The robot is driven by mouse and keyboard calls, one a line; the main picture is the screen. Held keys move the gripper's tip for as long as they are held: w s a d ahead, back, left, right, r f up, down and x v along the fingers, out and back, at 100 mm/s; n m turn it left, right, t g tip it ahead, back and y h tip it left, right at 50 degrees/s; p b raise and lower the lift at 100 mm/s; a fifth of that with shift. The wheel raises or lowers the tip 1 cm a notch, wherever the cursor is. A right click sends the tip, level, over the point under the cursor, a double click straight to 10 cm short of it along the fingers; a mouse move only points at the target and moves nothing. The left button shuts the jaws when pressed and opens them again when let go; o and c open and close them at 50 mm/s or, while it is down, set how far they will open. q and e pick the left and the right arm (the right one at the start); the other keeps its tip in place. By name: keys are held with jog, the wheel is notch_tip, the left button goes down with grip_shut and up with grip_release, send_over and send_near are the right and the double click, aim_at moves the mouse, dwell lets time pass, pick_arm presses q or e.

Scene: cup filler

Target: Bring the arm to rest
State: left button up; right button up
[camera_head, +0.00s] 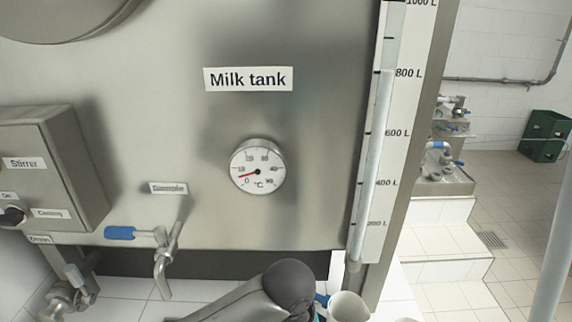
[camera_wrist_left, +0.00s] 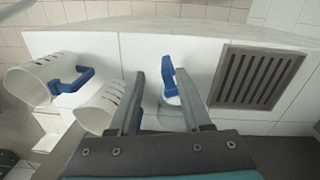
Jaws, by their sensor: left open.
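My left gripper (camera_wrist_left: 160,76) is open in the left wrist view, its two grey fingers apart. A blue handle (camera_wrist_left: 168,76) shows between the fingertips, with a white part below it; I cannot tell whether it touches a finger. Two white cups with slot-like marks lie to the left: one (camera_wrist_left: 40,82) with a blue handle (camera_wrist_left: 72,80), and a nearer one (camera_wrist_left: 100,108) partly behind the left finger. In the head view my grey left arm (camera_head: 262,298) comes in at the bottom and its gripper is hidden. My right gripper is not in view.
The steel milk tank (camera_head: 330,120) fills the head view, with a dial thermometer (camera_head: 257,167), a sample tap (camera_head: 165,255) and a stirrer box (camera_head: 50,170). A white cup (camera_head: 347,307) stands right of my arm. A grate (camera_wrist_left: 258,77) lies right of my gripper.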

pick_arm(q)
jog(key=s+a+f+m+t, duration=0.1)
jog(key=s+a+m+t, duration=0.1)
jog(key=s+a, duration=0.55)
jog(key=s+a+f+m+t, duration=0.15)
jog(key=s+a, duration=0.25)
jog(key=a, duration=0.7)
notch_tip(320, 180, down, 30)
jog(key=s+g+b, duration=0.1)
jog(key=s+b, duration=0.1)
jog(key=b, duration=0.7)
jog(key=s+a+f+b, duration=0.1)
jog(key=s+f+b, duration=0.3)
jog(key=s+f, duration=0.3)
jog(key=s+f+g+b, duration=0.1)
jog(key=s+f+b, duration=0.3)
jog(key=f, duration=1.1)
jog(key=s, duration=0.3)
jog(key=shift+s+a+f+y+b, duration=0.25)
jog(key=shift+a+f+y+b, duration=0.05)
jog(key=shift+a+b, duration=0.05)
jog(key=shift+m+g, duration=0.25)
